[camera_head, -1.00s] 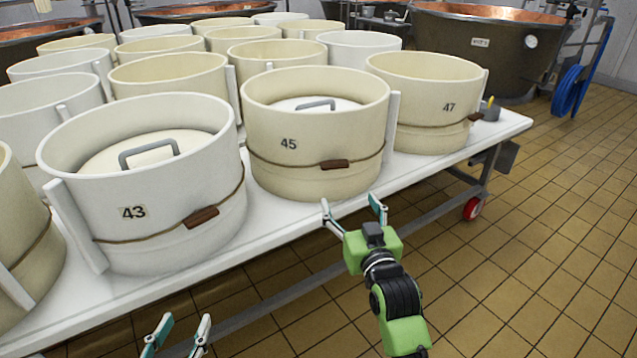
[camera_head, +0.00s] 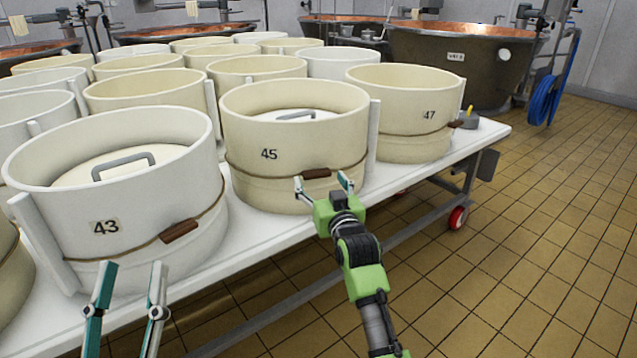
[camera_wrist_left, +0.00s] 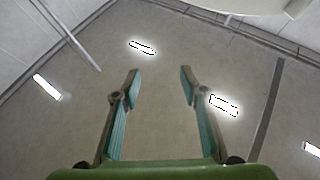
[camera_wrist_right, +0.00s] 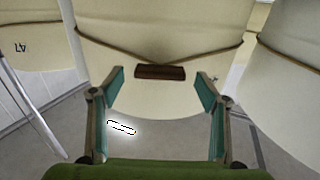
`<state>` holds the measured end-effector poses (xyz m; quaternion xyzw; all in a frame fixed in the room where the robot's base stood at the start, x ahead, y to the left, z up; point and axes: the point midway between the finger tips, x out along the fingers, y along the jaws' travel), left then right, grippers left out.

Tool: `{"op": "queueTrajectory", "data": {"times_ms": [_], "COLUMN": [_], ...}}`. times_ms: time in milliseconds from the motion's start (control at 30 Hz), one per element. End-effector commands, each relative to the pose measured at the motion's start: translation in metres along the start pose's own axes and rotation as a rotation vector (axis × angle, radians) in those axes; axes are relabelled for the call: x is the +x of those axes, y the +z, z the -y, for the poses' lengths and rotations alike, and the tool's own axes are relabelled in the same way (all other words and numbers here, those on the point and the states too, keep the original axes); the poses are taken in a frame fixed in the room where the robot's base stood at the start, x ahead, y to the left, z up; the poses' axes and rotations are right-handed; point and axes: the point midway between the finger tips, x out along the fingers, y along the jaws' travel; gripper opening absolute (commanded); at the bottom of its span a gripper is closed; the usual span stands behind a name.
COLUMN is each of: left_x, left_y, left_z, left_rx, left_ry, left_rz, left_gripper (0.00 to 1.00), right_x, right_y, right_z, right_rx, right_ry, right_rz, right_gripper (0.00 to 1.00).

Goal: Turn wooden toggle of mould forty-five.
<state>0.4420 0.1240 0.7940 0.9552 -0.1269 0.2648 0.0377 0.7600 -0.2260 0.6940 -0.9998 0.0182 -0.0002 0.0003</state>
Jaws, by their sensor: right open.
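Mould 45 (camera_head: 268,128) is a cream round tub with a cord around it. Its brown wooden toggle (camera_head: 317,173) sits on the cord at the lower front, roughly level. In the right wrist view the toggle (camera_wrist_right: 160,72) shows ahead, between the finger lines where two cords meet. My right gripper (camera_head: 324,184) is open, its fingertips on either side of the toggle in the head view; contact is not visible. My left gripper (camera_head: 132,268) is open and empty in front of mould 43 (camera_head: 125,228). The left wrist view shows its open fingers (camera_wrist_left: 159,72) with nothing between them.
Mould 43 has its own toggle (camera_head: 180,231). Mould 47 (camera_head: 400,110) stands to the right of mould 45. All stand on a white table (camera_head: 262,222) with several more moulds behind. The tiled floor (camera_head: 520,220) at right is clear. Copper vats (camera_head: 440,60) stand behind.

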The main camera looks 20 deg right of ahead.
Motion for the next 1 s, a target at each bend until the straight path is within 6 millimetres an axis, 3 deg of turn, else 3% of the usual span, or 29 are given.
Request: {"op": "queueTrajectory", "data": {"times_ms": [300,600,767,1000], "left_x": [-0.003,-0.004,-0.004,-0.003], "left_y": [-0.033,-0.035,-0.035,-0.035], "left_z": [-0.003,-0.004,-0.004,-0.003], "left_rx": [-0.007,-0.007,-0.007,-0.006], "left_ry": [0.006,0.007,0.007,0.007], "left_rz": [-0.159,-0.168,-0.167,-0.162], "left_gripper": [0.4,0.4,0.4,0.4], "right_x": [0.02,0.021,0.021,0.021], "right_y": [0.001,0.0,0.0,0.0], "right_z": [0.0,0.0,0.0,0.0], "right_rx": [-0.001,-0.001,0.0,0.003], "right_ry": [0.0,0.0,0.0,0.0], "right_rz": [0.001,0.001,0.001,0.001], "right_gripper": [0.69,0.69,0.3,0.3]}}
